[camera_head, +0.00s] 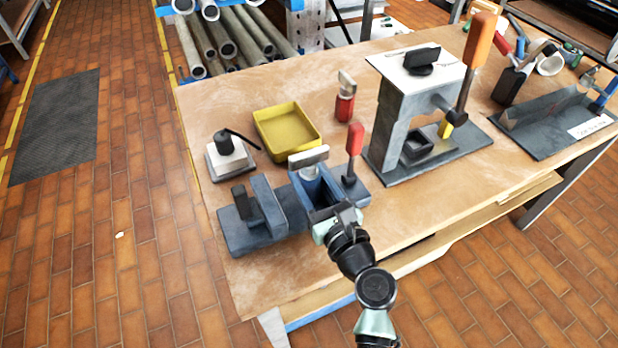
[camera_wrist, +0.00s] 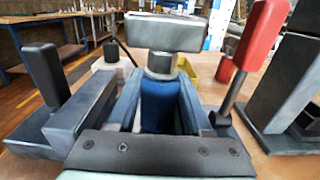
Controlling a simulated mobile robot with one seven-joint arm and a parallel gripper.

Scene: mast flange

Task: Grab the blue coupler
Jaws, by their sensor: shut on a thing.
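The blue coupler (camera_wrist: 162,106) stands upright in the middle of the wrist view. It has a blue round body, a grey neck and a wide grey head. In the head view its grey head (camera_head: 308,157) shows above the blue-grey clamp fixture (camera_head: 243,238) at the table's front left. My gripper (camera_wrist: 160,100) is shut on the coupler's blue body, with a finger on each side. In the head view my gripper (camera_head: 318,190) reaches in from the front. The coupler's lower end is hidden, so I cannot tell whether it touches the fixture.
A red-handled lever (camera_head: 354,150) stands close at the right. A yellow tray (camera_head: 287,128) and a grey block with a black knob (camera_head: 228,158) lie behind and left. A red piece (camera_head: 345,103) stands farther back. A tall grey press (camera_head: 397,130) stands at the right.

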